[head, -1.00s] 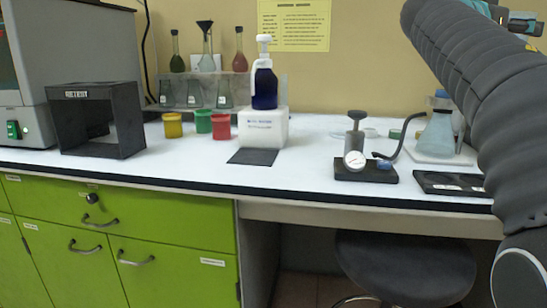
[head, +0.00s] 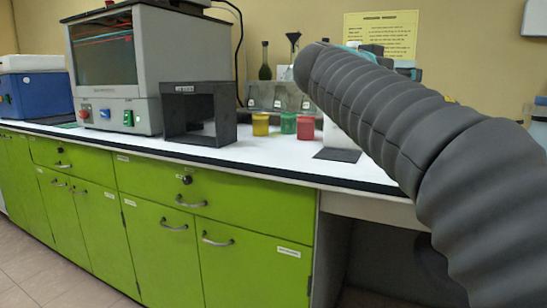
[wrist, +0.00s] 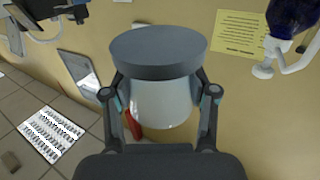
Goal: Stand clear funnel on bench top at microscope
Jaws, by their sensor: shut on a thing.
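In the wrist view my gripper (wrist: 163,98) is shut on a translucent whitish, cup-like thing with a wide grey disc at its upper end, which I take to be the clear funnel (wrist: 162,108). In the head view my arm crosses the right side and hides my gripper and the held thing. The white bench top (head: 262,158) runs along the wall. I make out no microscope for certain.
A black open-fronted box (head: 170,115) stands beside a grey cabinet instrument (head: 205,65). Yellow (head: 260,125), green (head: 288,124) and red (head: 305,128) cups stand before a flask rack (head: 262,97). A blue instrument (head: 35,98) is far left. The blue bottle (wrist: 293,15) shows in the wrist view.

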